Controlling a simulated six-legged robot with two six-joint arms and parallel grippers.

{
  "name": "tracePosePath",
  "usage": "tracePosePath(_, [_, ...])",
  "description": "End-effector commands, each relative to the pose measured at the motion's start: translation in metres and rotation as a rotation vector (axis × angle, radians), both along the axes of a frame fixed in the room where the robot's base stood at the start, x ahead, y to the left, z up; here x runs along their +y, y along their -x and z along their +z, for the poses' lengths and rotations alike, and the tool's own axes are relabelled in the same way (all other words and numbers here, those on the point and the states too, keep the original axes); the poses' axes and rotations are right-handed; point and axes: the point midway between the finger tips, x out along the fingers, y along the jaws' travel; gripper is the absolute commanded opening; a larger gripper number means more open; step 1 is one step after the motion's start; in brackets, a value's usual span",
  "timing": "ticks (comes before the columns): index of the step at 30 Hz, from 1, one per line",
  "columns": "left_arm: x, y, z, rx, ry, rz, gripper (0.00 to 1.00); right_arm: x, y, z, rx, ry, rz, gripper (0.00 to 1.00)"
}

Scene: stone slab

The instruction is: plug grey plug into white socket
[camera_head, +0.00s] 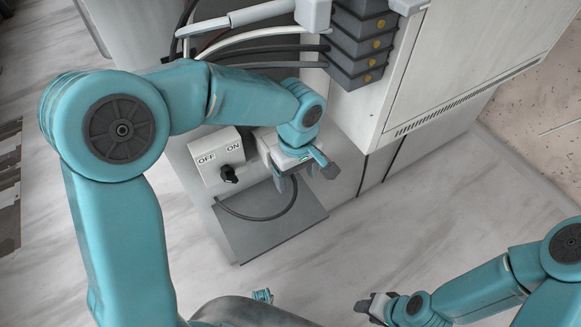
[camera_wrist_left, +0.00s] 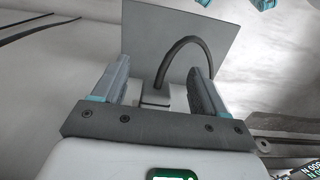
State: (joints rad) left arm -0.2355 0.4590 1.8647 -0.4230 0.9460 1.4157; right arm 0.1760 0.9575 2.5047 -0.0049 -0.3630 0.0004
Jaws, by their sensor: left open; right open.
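My left gripper (camera_head: 305,177) is open, with its fingers pointing down beside the switch box. In the left wrist view its fingers (camera_wrist_left: 157,92) stand either side of a small light grey block, which looks like the grey plug (camera_wrist_left: 155,97), with a gap on each side. A black cable (camera_wrist_left: 165,60) rises from the block and arcs to the right. A white block, likely the white socket (camera_head: 264,150), is partly hidden behind the left gripper. I cannot tell whether plug and socket touch. My right gripper (camera_head: 370,304) is open and empty at the lower right, away from both.
A white switch box (camera_head: 217,160) with OFF and ON marks and a black knob stands left of the left gripper. A dark grey panel (camera_head: 265,232) lies below it. Several cables (camera_head: 255,40) and dark grey boxes (camera_head: 358,45) are at the top.

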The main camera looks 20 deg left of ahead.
Motion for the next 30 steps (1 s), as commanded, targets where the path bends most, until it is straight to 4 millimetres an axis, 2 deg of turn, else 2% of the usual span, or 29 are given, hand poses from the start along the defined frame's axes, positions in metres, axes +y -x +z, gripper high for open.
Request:
tracePosePath(18, [-0.041,0.033,-0.001,0.001,-0.001,-0.002,0.72,0.0,0.0,-0.015,0.0,0.0,0.0,0.43])
tracePosePath(30, [-0.042,0.034,0.0,0.001,-0.001,0.001,0.72,0.0,0.0,-0.014,0.0,0.0,0.0,0.43])
